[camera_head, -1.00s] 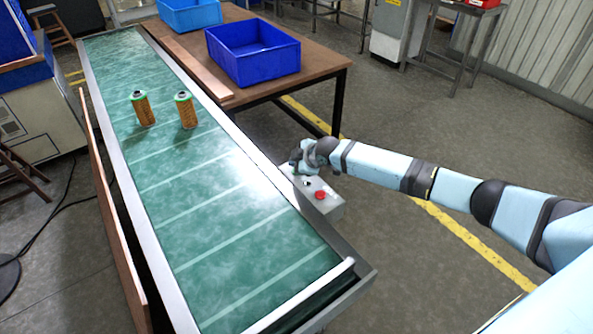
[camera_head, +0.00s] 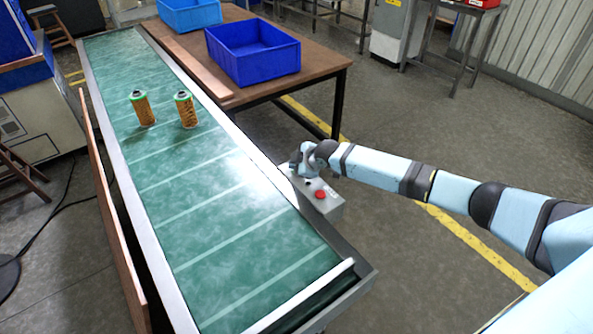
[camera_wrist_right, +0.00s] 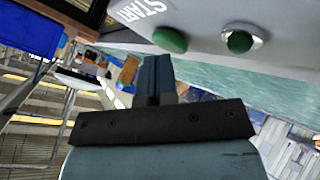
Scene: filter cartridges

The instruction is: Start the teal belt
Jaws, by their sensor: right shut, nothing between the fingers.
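The teal belt (camera_head: 220,230) runs from the far left to the front, with two orange filter cartridges, one on the left (camera_head: 142,108) and one on the right (camera_head: 186,110), upright on it. A grey control box (camera_head: 328,208) with a red button (camera_head: 320,194) sits at the belt's right side. My right gripper (camera_head: 300,168) is shut and empty over the box's far end. In the right wrist view its fingertips (camera_wrist_right: 154,62) are close to a green button (camera_wrist_right: 170,40) near the START label (camera_wrist_right: 140,10); I cannot tell whether they touch. A second green dome (camera_wrist_right: 239,41) has a metal ring. My left gripper is out of view.
A brown table (camera_head: 310,74) behind the box holds a dark blue bin (camera_head: 255,68) and a lighter blue bin (camera_head: 188,16). A wooden rail (camera_head: 112,220) runs along the belt's left side. The floor to the right is open around my arm.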

